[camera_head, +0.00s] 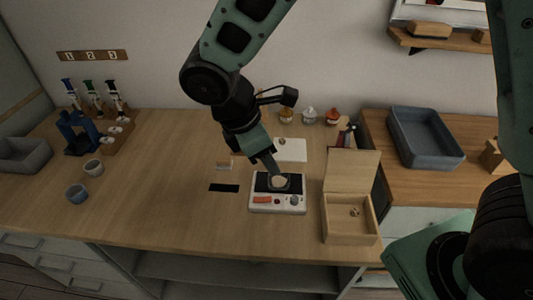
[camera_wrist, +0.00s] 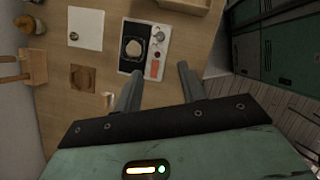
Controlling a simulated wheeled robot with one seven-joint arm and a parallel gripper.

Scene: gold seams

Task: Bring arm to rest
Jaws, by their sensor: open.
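My arm reaches down over the wooden table from the top of the head view. My gripper (camera_head: 272,166) hangs above a white device (camera_head: 262,207) with a dark plate, an orange-red button and a knob. In the wrist view the two fingers of my gripper (camera_wrist: 158,84) stand wide apart with nothing held between them. A pale round piece (camera_wrist: 134,48) lies on the dark plate of the white device (camera_wrist: 154,69), beyond the fingertips.
An open wooden box (camera_head: 337,228) stands right of the device. A white sheet (camera_head: 291,150) lies behind it, a dark strip (camera_head: 224,188) left. A blue-grey tray (camera_head: 430,160) sits right. The front middle is clear.

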